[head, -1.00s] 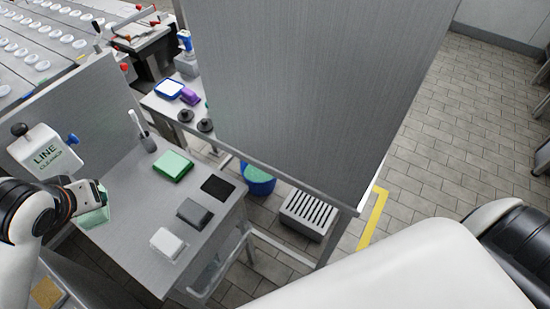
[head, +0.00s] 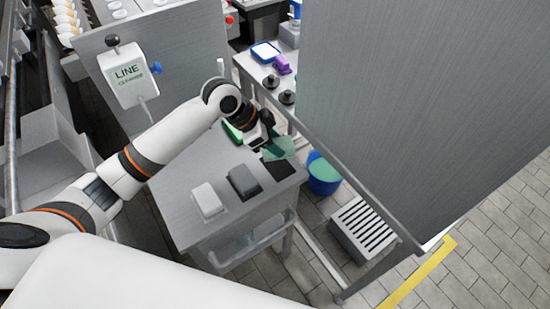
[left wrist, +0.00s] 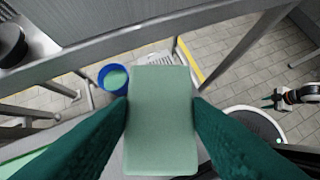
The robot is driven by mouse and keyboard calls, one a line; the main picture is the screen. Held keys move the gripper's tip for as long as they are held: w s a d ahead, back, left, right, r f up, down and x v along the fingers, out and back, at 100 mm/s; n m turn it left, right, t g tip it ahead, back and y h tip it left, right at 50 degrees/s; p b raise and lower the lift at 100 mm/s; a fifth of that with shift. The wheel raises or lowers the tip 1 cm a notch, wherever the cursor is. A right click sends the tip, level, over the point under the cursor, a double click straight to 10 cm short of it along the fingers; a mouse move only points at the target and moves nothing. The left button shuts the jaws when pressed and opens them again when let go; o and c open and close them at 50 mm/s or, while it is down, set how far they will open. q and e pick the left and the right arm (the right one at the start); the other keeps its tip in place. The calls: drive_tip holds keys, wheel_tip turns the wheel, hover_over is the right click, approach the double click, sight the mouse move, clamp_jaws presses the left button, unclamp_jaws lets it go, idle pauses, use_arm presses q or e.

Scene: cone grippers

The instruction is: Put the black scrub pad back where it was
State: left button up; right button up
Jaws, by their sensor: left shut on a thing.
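My left gripper (head: 277,148) is above the far right part of the grey bench (head: 178,200). In the left wrist view its two teal fingers are shut on a pale green pad (left wrist: 160,115), one finger on each side. The held pad looks green, not black. A flat black patch (head: 279,169) lies on the bench just below the gripper. A dark grey pad (head: 244,182) and a white pad (head: 208,201) lie in a row beside it. A green pad (head: 232,132) is partly hidden by my arm. My right gripper (left wrist: 268,101) shows small at the right of the left wrist view.
A tall grey panel (head: 400,100) stands right of the bench. A blue bucket (head: 322,178) and a slotted grey box (head: 362,229) are on the floor. A line cleaner dispenser (head: 128,76) hangs at the left. Another table behind holds a blue-rimmed tray (head: 265,52).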

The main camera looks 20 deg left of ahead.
use_arm(q)
wheel_tip(320, 180, down, 3)
drive_tip(key=shift+r, duration=0.2)
drive_tip(key=shift+f, duration=1.6)
use_arm(e)
drive_tip(key=shift+s+d+r, duration=0.1)
drive_tip(key=shift+d+r, duration=0.05)
drive_tip(key=shift+d, duration=0.2)
use_arm(q)
drive_tip(key=shift+f, duration=0.15)
drive_tip(key=o, duration=0.9)
drive_tip(key=shift+r, duration=0.3)
drive_tip(key=v, duration=1.2)
use_arm(e)
drive_tip(key=shift+a+f, duration=0.15)
drive_tip(key=shift+f, duration=0.05)
